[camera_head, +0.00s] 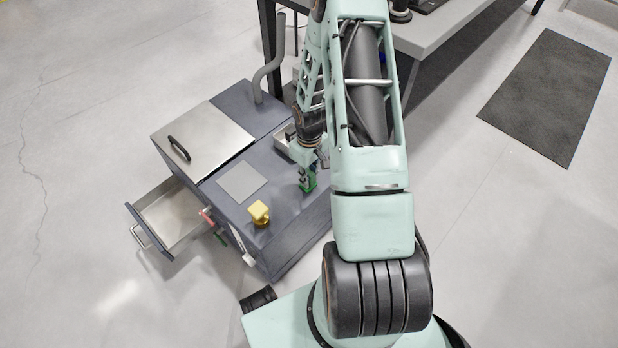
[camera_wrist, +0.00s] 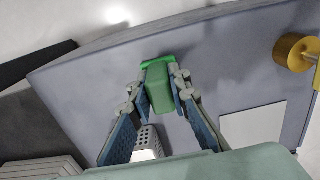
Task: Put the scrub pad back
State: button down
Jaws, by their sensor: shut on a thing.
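The green scrub pad (camera_wrist: 160,97) is between the two fingers of my gripper (camera_wrist: 157,83) in the wrist view. The fingers press on its sides, and its brighter green far edge shows past the fingertips. In the head view the scrub pad (camera_head: 309,184) is a small green patch at the end of my gripper (camera_head: 305,174), over the right part of the grey cabinet top (camera_head: 285,203). I cannot tell whether the pad touches the top. A small open metal tray (camera_head: 284,147) is set at the back of the top, partly hidden by my arm.
A yellow knob (camera_head: 259,213) stands near the front of the top, beside a flat pale plate (camera_head: 242,181). A metal lid with a dark handle (camera_head: 179,148) is at the left. A drawer (camera_head: 172,212) stands open. A grey pipe (camera_head: 272,68) rises behind.

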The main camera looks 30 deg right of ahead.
aim_at(309, 172)
jog(key=shift+f, duration=0.15)
jog(key=c, duration=1.8)
grip_release()
notch_tip(309, 172, up, 12)
jog(key=p, duration=0.3)
jog(key=shift+r+p, duration=0.25)
jog(key=shift+p, duration=0.05)
